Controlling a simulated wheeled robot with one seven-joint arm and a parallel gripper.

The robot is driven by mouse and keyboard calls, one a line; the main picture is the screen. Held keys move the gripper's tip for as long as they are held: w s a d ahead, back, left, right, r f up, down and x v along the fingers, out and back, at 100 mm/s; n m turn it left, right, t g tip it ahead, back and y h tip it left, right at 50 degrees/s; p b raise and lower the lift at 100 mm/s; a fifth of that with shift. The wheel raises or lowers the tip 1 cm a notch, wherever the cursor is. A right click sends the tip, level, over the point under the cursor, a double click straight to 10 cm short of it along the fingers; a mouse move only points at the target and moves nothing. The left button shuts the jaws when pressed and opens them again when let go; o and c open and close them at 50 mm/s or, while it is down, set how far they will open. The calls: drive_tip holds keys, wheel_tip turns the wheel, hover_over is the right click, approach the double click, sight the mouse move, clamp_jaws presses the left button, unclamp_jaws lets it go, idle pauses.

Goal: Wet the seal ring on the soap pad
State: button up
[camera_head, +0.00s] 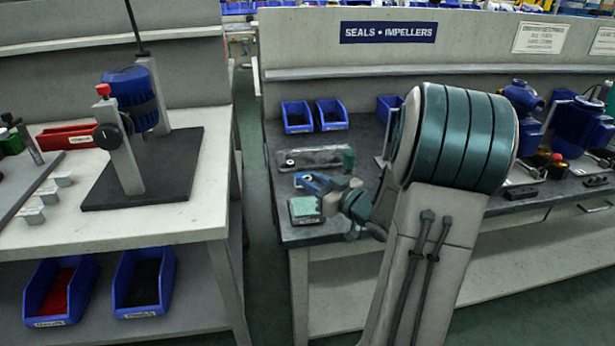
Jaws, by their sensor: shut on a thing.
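The soap pad (303,207) is a pale green square in a light holder near the front left corner of the right bench. My gripper (305,188) is low over the bench, just behind and above the pad in the picture. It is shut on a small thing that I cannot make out. I cannot tell whether that thing touches the pad. The seal ring cannot be clearly made out; a small dark round piece lies on a grey tray (318,157) behind my gripper.
Two blue bins (298,117) (331,114) stand at the back of the right bench. Blue pumps (522,98) stand to the right, beyond my arm. A gap separates the left bench (190,225), with its blue pump stand.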

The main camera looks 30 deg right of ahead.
sight(313, 210)
drive_tip(key=f+b, duration=0.4)
drive_tip(key=f, duration=0.1)
drive_tip(key=shift+a, duration=0.3)
drive_tip(key=shift+f+b, duration=0.45)
drive_tip(key=shift+b, duration=0.15)
drive_tip(key=shift+f+b, duration=0.3)
drive_tip(key=shift+f, duration=0.3)
idle(1.2)
wheel_tip(313, 210, up, 7)
drive_tip(key=p, duration=0.6)
drive_tip(key=shift+r, duration=0.15)
idle(0.8)
